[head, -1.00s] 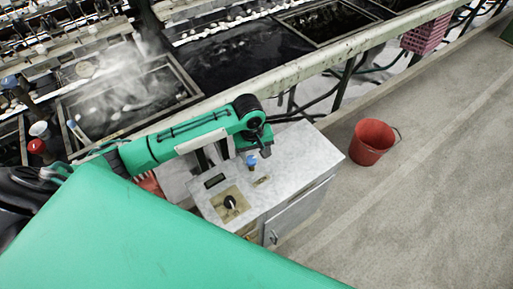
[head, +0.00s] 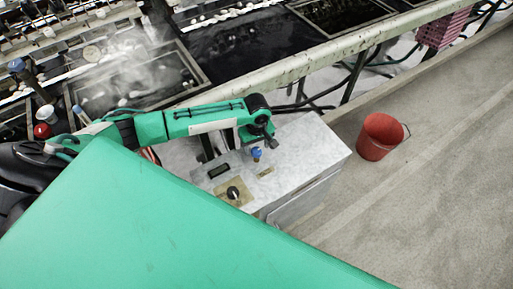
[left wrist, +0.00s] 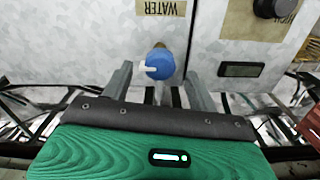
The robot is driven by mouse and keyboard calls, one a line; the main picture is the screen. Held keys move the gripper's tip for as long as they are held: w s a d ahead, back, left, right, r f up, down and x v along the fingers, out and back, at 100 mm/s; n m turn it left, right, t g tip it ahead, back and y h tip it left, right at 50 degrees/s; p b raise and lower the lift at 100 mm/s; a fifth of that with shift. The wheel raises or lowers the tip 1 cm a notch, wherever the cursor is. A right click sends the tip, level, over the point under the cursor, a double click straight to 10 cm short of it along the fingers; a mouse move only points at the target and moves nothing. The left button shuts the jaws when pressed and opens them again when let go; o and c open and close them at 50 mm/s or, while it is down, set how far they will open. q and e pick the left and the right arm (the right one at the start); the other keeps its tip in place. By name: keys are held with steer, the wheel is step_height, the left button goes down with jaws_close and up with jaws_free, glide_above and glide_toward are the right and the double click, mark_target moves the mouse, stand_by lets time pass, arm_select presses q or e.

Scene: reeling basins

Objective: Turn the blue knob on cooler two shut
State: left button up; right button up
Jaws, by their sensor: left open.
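The blue knob (head: 256,153) stands up from the pale top of a metal cabinet (head: 310,150). In the left wrist view the blue knob (left wrist: 160,64) has a white mark pointing left, and a "WATER" label is beside it. My left gripper (head: 270,138) is over the cabinet top, close to the knob. In the left wrist view its two fingers (left wrist: 158,76) are open, one on each side of the knob, with gaps between. No cooler number is readable. My right gripper is out of view.
A black knob (head: 233,192) on a tan plate and a dark display (head: 219,171) are on the same top. A red bucket (head: 380,137) stands on the floor to the right. A metal rail (head: 330,52) and steaming basins lie behind.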

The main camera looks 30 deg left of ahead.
arm_select(q)
steer(key=shift+f, duration=1.1)
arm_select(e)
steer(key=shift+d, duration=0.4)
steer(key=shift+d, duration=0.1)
arm_select(q)
steer(key=c, duration=1)
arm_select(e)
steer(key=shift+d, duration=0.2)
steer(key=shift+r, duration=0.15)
